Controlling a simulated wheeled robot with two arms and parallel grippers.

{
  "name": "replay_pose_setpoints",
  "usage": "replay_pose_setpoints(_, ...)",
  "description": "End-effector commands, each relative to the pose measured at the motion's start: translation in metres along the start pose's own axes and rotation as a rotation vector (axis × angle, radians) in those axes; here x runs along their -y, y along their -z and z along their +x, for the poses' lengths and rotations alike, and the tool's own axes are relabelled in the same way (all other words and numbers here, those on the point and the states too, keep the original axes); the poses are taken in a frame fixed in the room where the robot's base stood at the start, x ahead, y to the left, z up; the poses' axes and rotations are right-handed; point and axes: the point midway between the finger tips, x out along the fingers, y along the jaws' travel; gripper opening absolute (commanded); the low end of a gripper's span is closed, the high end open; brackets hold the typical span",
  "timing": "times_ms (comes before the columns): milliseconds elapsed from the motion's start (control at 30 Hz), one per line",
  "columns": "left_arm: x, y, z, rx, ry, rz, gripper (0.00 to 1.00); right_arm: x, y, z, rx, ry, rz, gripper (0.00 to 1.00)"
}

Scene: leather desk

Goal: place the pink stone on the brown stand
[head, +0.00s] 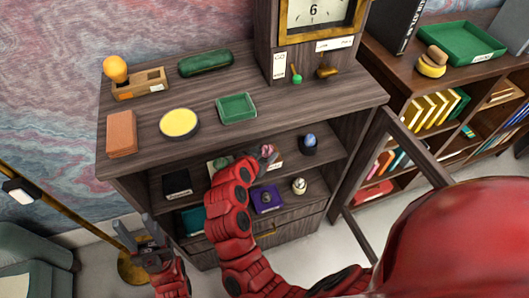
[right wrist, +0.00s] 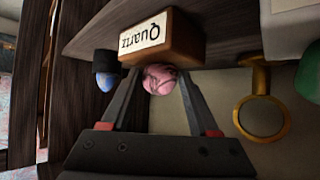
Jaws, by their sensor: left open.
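The pink stone (right wrist: 160,79) is between the fingertips of my right gripper (right wrist: 160,75) in the right wrist view, which looks upside down. Both fingers appear to press on its sides. The brown stand (right wrist: 170,42) carries a white "Quartz" label and lies right by the stone; whether they touch is unclear. In the head view the pink stone (head: 268,151) shows at the end of my red right arm, at the brown stand (head: 276,163) on the upper shelf. My left gripper (head: 150,243) is open and empty, in front of the cabinet's left side.
A blue egg in a dark holder (head: 309,144) stands right of the stand on the same shelf. A black box (head: 177,184) is at left. The cabinet top (head: 170,100) overhangs the shelf. A purple box (head: 266,199) and a pale egg (head: 299,185) sit lower.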

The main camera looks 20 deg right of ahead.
Motion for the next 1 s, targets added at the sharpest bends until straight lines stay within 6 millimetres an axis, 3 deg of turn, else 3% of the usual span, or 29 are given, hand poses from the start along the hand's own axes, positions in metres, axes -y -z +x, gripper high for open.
replay_pose_setpoints(33,0.000,0.000,0.000,0.000,0.000,0.000,0.50,0.000,0.000,0.000,0.000,0.000,0.000,0.72)
replay_pose_setpoints(100,0.000,0.000,0.000,0.000,0.000,0.000,0.50,0.000,0.000,0.000,0.000,0.000,0.000,0.85)
replay_pose_setpoints(533,0.000,0.000,0.000,0.000,0.000,0.000,0.50,0.001,0.001,-0.007,-0.002,0.002,-0.001,0.85)
replay_pose_setpoints(1000,-0.001,-0.003,-0.017,0.000,0.000,0.000,0.50,0.002,0.000,-0.093,-0.001,0.006,0.001,0.85)
